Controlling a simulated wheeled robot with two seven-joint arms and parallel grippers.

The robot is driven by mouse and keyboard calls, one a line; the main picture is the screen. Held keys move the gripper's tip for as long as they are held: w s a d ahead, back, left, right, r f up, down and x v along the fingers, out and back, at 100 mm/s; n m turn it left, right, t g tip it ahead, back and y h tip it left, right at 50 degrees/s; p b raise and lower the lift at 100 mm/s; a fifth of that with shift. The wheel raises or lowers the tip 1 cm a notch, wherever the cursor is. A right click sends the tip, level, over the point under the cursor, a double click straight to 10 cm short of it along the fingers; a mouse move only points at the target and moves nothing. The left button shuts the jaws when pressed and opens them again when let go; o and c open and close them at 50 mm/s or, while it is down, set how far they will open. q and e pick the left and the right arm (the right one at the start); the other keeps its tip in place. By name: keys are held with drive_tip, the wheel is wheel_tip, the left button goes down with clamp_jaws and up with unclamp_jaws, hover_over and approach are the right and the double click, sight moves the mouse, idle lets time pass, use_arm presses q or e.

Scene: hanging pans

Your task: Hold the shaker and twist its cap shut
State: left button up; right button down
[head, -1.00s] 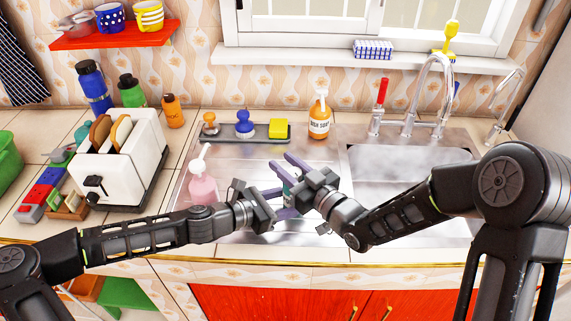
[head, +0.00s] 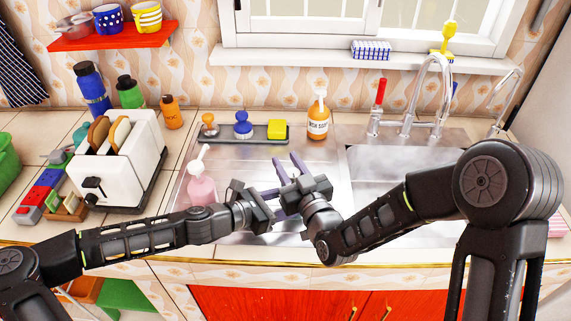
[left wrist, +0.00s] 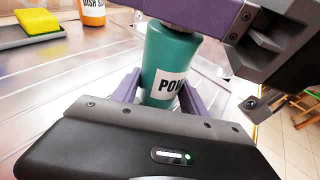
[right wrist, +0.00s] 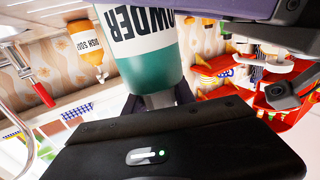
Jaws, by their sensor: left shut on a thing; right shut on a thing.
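The shaker is a teal cylinder with a white label; it shows upright in the left wrist view (left wrist: 170,62) and upside down in the right wrist view (right wrist: 150,58). In the head view my grippers hide it. My left gripper (head: 274,205) is shut on the shaker's body, a purple finger on either side. My right gripper (head: 290,168) is shut at the shaker's top end, above the left one. The right gripper's purple finger covers most of the cap in the left wrist view. A grey part, perhaps the cap (right wrist: 158,100), shows below the teal body in the right wrist view.
A pink pump bottle (head: 201,188) stands left of my grippers on the metal drainboard. A tray (head: 265,140) with brushes and a yellow sponge, and an orange dish soap bottle (head: 319,118), stand behind. The sink basin and tap (head: 434,90) are to the right.

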drive_tip(key=shift+w+d+r+m+t+h, duration=0.15)
drive_tip(key=shift+m+t+h, duration=0.2)
drive_tip(key=shift+m+h, duration=0.4)
drive_tip(key=shift+s+d+f+m+t+h, duration=0.1)
drive_tip(key=shift+m+t+h, duration=0.3)
drive_tip(key=shift+h, duration=0.65)
drive_tip(key=c, duration=1)
unclamp_jaws()
drive_tip(key=shift+d, duration=0.1)
drive_tip(key=shift+c, duration=0.2)
